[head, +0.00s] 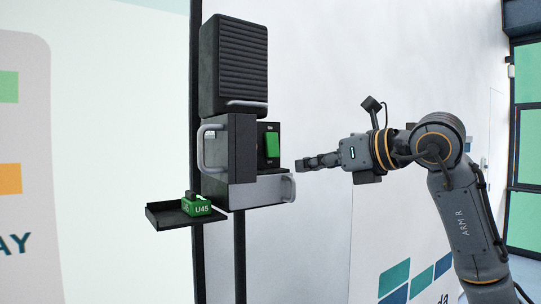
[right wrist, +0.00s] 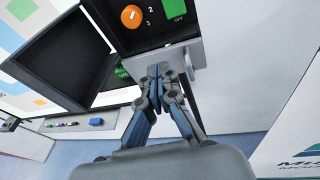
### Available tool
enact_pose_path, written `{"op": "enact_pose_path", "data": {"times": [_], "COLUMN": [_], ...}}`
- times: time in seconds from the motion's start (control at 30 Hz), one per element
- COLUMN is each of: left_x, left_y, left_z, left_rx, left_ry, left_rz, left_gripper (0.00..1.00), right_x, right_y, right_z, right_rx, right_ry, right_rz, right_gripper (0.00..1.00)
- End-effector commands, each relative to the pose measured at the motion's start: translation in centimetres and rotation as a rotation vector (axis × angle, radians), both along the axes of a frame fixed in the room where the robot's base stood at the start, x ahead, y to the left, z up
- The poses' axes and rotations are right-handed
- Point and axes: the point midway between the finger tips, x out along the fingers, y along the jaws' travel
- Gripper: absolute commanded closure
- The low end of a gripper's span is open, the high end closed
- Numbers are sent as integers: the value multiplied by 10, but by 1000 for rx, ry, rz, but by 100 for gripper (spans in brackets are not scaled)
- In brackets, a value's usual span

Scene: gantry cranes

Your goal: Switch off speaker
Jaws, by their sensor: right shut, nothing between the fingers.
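The black ribbed speaker (head: 234,62) sits on top of a grey and black housing (head: 262,193) on a dark post. A green rocker switch (head: 271,143) is on the housing's right side, with a small label above it. My right gripper (head: 299,165) is shut and empty, just right of the housing and lower than the switch. Its closed fingertips (right wrist: 157,72) appear in front of the housing's pale ledge; contact cannot be told. My left gripper is not in view.
An orange knob (right wrist: 131,18) with numbers sits beside the switch. Pale handles (head: 208,147) stick out from the housing. A small black tray (head: 165,217) holds a green block marked U45 (head: 198,208). The wall space around my right arm is clear.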

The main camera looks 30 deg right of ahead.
Motion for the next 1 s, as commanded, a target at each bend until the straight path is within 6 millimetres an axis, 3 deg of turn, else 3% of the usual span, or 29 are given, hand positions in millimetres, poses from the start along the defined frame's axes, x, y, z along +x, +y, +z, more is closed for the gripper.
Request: {"op": "enact_pose_path", "data": {"times": [0.1, 0.2, 0.6, 0.77, 1.0], "left_x": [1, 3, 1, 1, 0], "left_y": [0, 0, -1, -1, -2], "left_z": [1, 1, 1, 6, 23], "left_rx": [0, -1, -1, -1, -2], "left_ry": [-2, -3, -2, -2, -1], "left_rz": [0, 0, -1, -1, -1], "left_gripper": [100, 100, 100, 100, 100], "right_x": [-26, -37, -40, -29, 17], "right_y": [-19, -28, -31, -30, -25], "right_z": [22, 29, 32, 31, 25], "right_rx": [-58, -78, -83, -83, -82], "right_ry": [-52, -72, -77, -74, -72], "right_rz": [-107, -157, -172, -170, -169], "right_gripper": [100, 100, 100, 100, 100]}}
